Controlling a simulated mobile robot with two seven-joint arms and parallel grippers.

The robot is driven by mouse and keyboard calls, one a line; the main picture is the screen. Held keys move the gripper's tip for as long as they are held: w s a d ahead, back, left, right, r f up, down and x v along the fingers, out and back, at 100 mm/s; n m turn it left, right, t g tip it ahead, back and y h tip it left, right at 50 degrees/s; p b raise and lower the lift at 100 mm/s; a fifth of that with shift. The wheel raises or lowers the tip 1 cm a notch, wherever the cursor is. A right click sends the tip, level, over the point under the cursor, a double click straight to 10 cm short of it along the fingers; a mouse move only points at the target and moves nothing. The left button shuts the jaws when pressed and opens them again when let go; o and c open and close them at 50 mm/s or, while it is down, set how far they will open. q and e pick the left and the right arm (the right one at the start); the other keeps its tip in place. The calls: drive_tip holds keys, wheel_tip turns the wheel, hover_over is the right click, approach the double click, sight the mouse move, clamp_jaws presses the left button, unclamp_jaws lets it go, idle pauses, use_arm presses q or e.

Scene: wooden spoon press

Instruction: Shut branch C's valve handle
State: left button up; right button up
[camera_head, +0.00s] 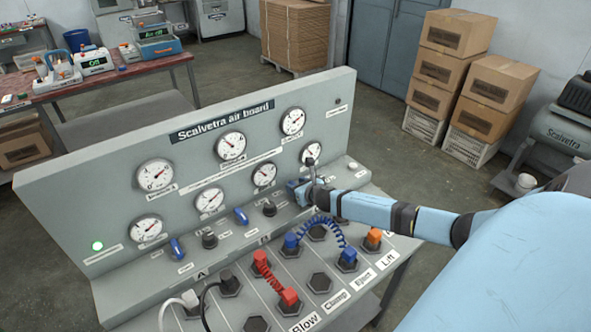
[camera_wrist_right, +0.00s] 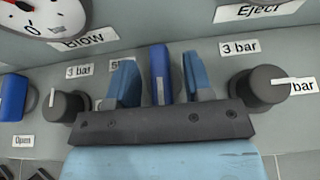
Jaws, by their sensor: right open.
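The grey air board (camera_head: 110,170) carries several dials and a row of blue valve handles. One handle (camera_head: 177,248) stands at the left above letter A, another (camera_head: 241,216) above letter B. The third along, taken as branch C's handle, is largely hidden by my right gripper (camera_head: 302,187) in the head view. In the right wrist view this blue handle (camera_wrist_right: 160,75) stands between the two light-blue fingers of my open right gripper (camera_wrist_right: 155,78), with a narrow gap visible on each side. Its label is mostly covered. My left gripper is not in view.
Black knobs (camera_wrist_right: 65,105) (camera_wrist_right: 265,88) flank the gripper. A neighbouring blue handle (camera_wrist_right: 12,97) shows at the left, above an "Open" label. Red and blue coiled hoses (camera_head: 322,225) lie on the sloping panel below my right arm. A green lamp (camera_head: 97,246) glows at the board's left.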

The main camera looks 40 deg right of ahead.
drive_tip(key=shift+w+f, duration=0.15)
drive_tip(key=shift+w, duration=0.2)
drive_tip(key=shift+c, duration=0.5)
clamp_jaws()
